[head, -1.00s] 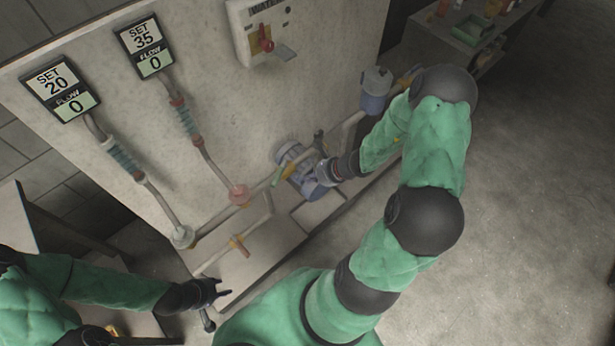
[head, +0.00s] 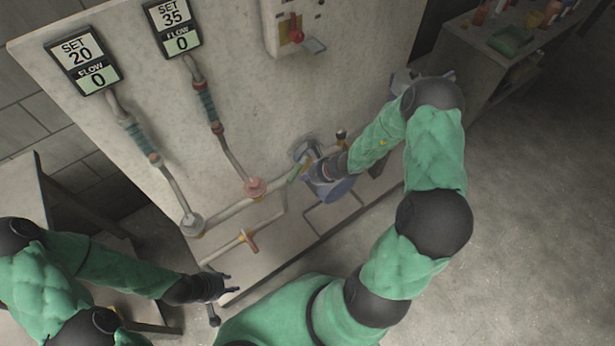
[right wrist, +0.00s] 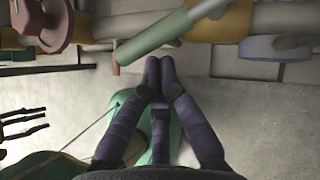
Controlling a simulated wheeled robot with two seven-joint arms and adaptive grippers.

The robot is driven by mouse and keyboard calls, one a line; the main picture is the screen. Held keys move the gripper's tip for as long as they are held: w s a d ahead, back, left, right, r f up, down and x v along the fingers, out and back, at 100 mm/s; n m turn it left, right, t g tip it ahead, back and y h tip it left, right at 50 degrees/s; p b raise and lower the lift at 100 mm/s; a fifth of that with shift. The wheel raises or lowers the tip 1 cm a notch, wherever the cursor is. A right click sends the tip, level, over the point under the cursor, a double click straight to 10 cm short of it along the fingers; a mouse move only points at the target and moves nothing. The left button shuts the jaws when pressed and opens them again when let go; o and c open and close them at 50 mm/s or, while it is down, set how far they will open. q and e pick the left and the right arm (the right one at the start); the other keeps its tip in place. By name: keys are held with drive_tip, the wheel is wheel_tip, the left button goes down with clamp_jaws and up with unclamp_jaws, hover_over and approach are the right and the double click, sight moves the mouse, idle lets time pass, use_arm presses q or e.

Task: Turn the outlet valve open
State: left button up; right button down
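A green lever handle (right wrist: 155,38) on the pipework crosses the top of the right wrist view. It also shows small in the head view (head: 295,172), left of the blue pump (head: 338,190). No label shows which valve is the outlet. My right gripper (right wrist: 160,68) has its dark fingertips together just below the handle, apart from it in the picture, with nothing between them. In the head view its fingers are hard to make out against the pump. My left gripper (head: 226,288) is low by the panel's lower edge, fingers spread and empty.
The panel carries two flow readouts, both showing 0: set 20 (head: 82,62) and set 35 (head: 171,26). A pinkish fitting (head: 254,187) and an orange-handled valve (head: 250,240) sit on the pipes. A red switch (head: 296,30) is higher up. Open floor lies at right.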

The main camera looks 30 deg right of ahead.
sight(294, 176)
drive_tip(key=shift+w+a+b, duration=1)
drive_tip(key=shift+a+b, duration=0.3)
drive_tip(key=shift+b, duration=0.05)
